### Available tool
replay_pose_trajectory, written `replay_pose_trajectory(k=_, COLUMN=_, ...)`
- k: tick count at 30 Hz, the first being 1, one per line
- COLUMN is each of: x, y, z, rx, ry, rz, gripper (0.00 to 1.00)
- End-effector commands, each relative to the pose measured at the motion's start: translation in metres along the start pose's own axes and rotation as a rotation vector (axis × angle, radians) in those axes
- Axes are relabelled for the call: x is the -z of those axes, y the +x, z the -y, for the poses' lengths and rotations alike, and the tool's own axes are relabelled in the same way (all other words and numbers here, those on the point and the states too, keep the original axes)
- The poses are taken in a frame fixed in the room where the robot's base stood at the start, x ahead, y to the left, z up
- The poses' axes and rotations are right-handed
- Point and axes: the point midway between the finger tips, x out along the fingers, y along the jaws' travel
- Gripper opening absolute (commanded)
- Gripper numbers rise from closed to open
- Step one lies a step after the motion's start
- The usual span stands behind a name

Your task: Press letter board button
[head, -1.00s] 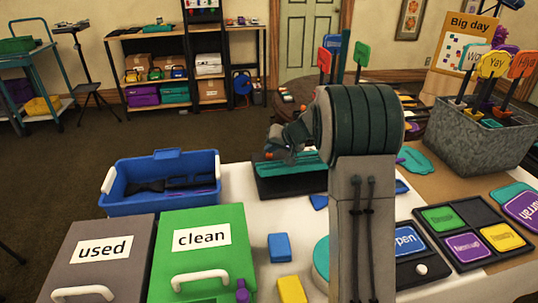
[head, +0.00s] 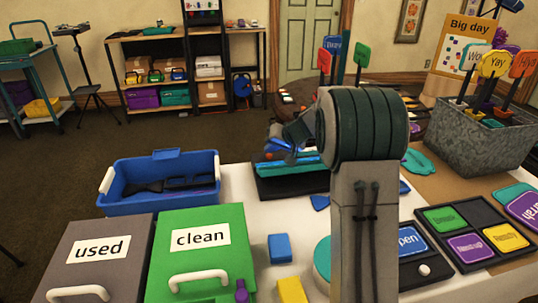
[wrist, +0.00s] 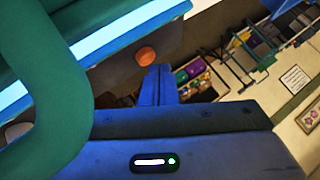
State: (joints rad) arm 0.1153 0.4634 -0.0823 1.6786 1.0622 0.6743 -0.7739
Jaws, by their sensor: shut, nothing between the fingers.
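The letter board (head: 270,186) stands at the far edge of the white table, dark with a teal part, partly hidden behind my arm. In the wrist view, a bright white-blue strip (wrist: 130,32) glows along it. The round orange button (wrist: 146,56) shows on its dark face; in the head view it is a small orange spot beside my gripper. My gripper (wrist: 160,70) is shut and empty, its blue-lit fingertips right by the button's lower edge. I cannot tell whether they touch it. In the head view, my gripper (head: 275,146) is just above the board, bluish with light.
A blue tote (head: 120,206) stands left of the board. A grey "used" box (head: 75,262) and a green "clean" box (head: 225,265) are in front. A dark sign tray (head: 470,215) and a metal tub (head: 480,140) are at right. A blue block (head: 279,248) lies on the table.

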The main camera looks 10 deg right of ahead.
Motion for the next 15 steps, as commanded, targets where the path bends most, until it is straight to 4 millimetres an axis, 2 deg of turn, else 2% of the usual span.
replay_pose_trajectory(k=8, x=0.003, y=-0.004, z=0.003, rx=0.000, ry=0.000, rz=-0.001, gripper=0.00)
replay_pose_trajectory(k=15, x=0.015, y=-0.020, z=0.015, rx=0.000, ry=-0.001, rz=-0.002, gripper=0.00)
